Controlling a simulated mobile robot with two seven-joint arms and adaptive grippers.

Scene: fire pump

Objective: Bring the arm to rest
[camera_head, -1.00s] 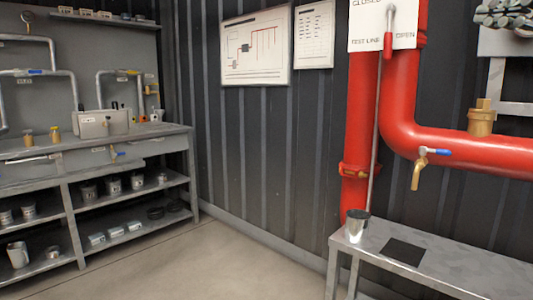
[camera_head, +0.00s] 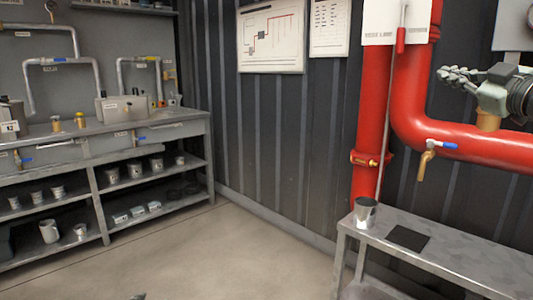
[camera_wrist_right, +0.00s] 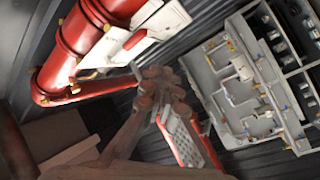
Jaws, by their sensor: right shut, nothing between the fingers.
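My right gripper (camera_head: 455,77) is at the right of the head view, in front of the dark wall and just above the horizontal red pipe. Its grey fingers point left and are shut with nothing between them. They also show in the middle of the right wrist view (camera_wrist_right: 165,85), with the red pipe on the left and a workbench on the right. The gripper hides part of a brass fitting (camera_head: 488,122) on the pipe.
A metal cup (camera_head: 365,212) stands on a grey bench (camera_head: 470,262) below the pipe. A tap (camera_head: 426,162) with a blue handle hangs from the pipe. A workbench (camera_head: 160,132) with shelves of cups stands at the left. The floor (camera_head: 215,255) between is clear.

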